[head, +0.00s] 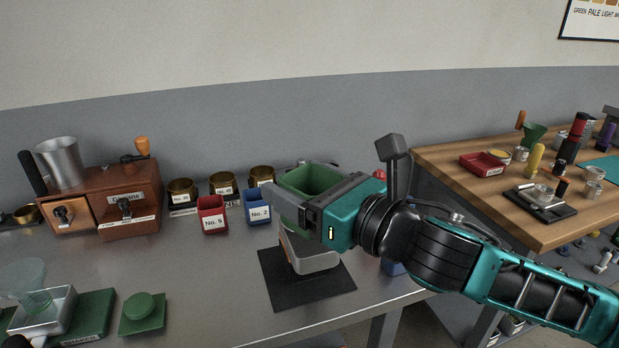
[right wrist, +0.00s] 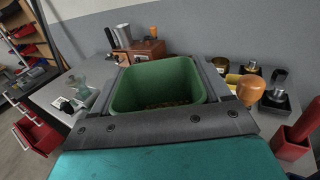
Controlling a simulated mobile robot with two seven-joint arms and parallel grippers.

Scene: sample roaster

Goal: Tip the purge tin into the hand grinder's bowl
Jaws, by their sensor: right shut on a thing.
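A green open-topped tin (head: 312,179) is in my right gripper (head: 297,193), whose jaws are shut on its sides. In the right wrist view the tin (right wrist: 155,82) is between the two dark fingers, its mouth facing up, with brown grounds or beans low inside. A grey appliance (head: 315,260) stands on a black mat (head: 280,293) below the gripper. It may be the hand grinder; the gripper and tin hide its upper part, so its bowl cannot be seen. A wooden knob (right wrist: 257,81) rises just beyond the right finger in the right wrist view. My left gripper is not seen.
A wooden machine (head: 131,190) with a metal funnel stands at the back left. Brass cups, a red No. 5 bin (head: 212,217) and a blue No. 2 bin (head: 257,208) line the back. A glass funnel stands front left. The grey bench (head: 205,285) between is clear.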

